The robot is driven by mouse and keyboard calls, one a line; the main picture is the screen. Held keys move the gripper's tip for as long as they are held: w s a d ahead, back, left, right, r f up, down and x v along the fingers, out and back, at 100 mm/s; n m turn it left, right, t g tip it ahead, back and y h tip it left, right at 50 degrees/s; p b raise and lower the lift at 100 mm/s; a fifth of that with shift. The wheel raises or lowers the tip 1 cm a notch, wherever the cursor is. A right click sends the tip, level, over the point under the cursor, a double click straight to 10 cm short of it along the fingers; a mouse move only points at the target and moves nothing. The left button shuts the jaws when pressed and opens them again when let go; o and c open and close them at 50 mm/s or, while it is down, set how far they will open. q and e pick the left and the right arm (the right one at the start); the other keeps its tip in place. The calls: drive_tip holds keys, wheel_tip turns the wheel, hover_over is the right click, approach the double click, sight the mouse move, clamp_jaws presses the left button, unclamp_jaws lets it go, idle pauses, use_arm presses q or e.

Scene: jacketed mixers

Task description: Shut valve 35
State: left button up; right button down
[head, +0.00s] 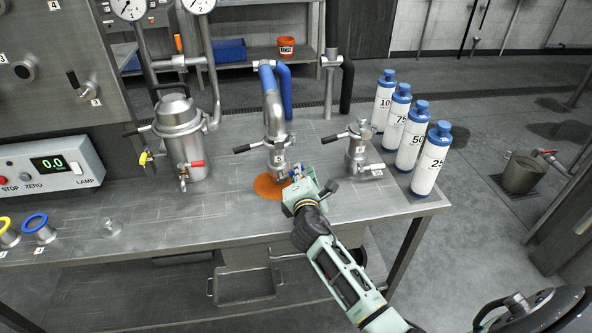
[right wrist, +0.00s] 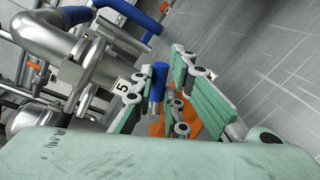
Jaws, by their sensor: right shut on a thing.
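My right gripper (head: 298,178) reaches in from the lower right to the middle pipe fitting (head: 277,140) on the steel bench. In the right wrist view its green fingers (right wrist: 160,92) are closed around a small blue handle (right wrist: 160,72). A tag beside the handle in that view shows a 5 (right wrist: 122,86); I cannot read a full 35. The handle is mostly hidden by the gripper in the head view. An orange patch (head: 266,187) lies on the bench under the fitting. My left gripper is not in view.
A steel vessel (head: 180,135) with a red and a yellow handle stands left of the fitting. A smaller vessel (head: 357,158) stands just right of my gripper. Several blue-capped bottles (head: 410,148) line the bench's right edge. The front middle of the bench is clear.

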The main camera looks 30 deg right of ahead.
drive_tip(key=shift+s+d+f+m+y, duration=0.1)
drive_tip(key=shift+d+f+m+y, duration=0.1)
drive_tip(key=shift+f+m, duration=0.25)
drive_tip(key=shift+d+f+m+y, duration=0.1)
drive_tip(key=shift+f+m+y, duration=0.1)
drive_tip(key=shift+m, duration=0.45)
drive_tip(key=shift+d+f+m+y+b, duration=0.1)
drive_tip(key=shift+f+m+y+b, duration=0.1)
drive_tip(key=shift+f+m, duration=0.35)
drive_tip(key=shift+f+m+y+b, duration=0.2)
drive_tip(key=shift+m, duration=0.55)
drive_tip(key=c, duration=1.7)
unclamp_jaws()
drive_tip(key=shift+f, duration=0.1)
drive_tip(key=shift+c, duration=0.2)
drive_tip(key=v, duration=1.2)
drive_tip(key=shift+s+f, duration=0.15)
